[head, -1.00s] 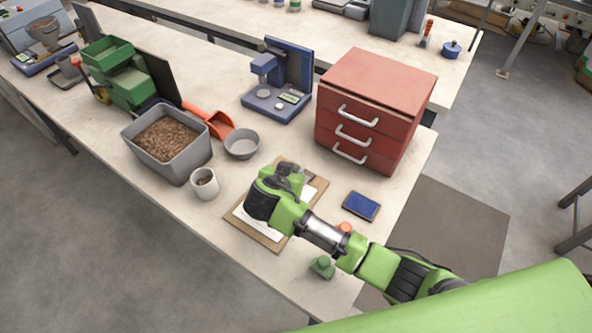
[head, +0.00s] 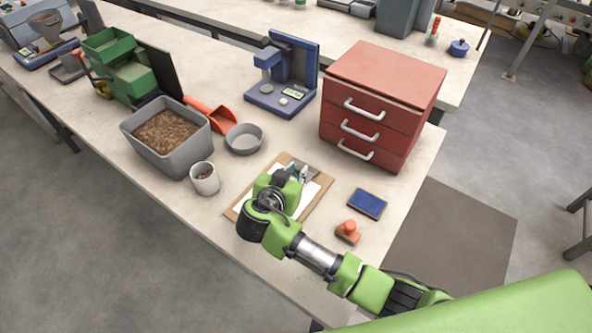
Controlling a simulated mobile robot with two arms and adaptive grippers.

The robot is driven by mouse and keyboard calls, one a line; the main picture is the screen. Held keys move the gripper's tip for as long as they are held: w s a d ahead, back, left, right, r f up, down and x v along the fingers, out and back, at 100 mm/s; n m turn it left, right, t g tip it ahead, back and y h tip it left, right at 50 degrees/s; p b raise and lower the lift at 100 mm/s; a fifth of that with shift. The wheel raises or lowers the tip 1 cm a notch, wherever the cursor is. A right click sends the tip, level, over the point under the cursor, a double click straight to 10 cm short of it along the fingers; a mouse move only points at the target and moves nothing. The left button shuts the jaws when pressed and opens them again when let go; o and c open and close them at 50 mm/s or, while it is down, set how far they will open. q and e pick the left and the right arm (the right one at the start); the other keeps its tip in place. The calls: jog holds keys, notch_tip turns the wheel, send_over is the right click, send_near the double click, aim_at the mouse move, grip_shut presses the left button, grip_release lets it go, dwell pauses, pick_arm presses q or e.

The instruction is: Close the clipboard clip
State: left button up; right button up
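The clipboard (head: 319,196) is a brown board with white paper, lying on the bench near its front edge. Its grey metal clip (head: 306,170) is at the board's far end, partly covered by my gripper; I cannot tell whether it is open or shut. My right arm reaches in from the lower right and its wrist covers the middle and near left of the board. My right gripper (head: 294,174) is at the clip end, close to or touching the clip. Its fingertips are too small and hidden to read. My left gripper is out of view.
A blue ink pad (head: 367,204) and a red stamp (head: 347,232) lie right of the clipboard. A red drawer cabinet (head: 380,105) stands behind.

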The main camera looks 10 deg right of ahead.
jog(key=shift+o, duration=0.9)
jog(key=shift+s, duration=0.1)
jog(key=v, duration=1.2)
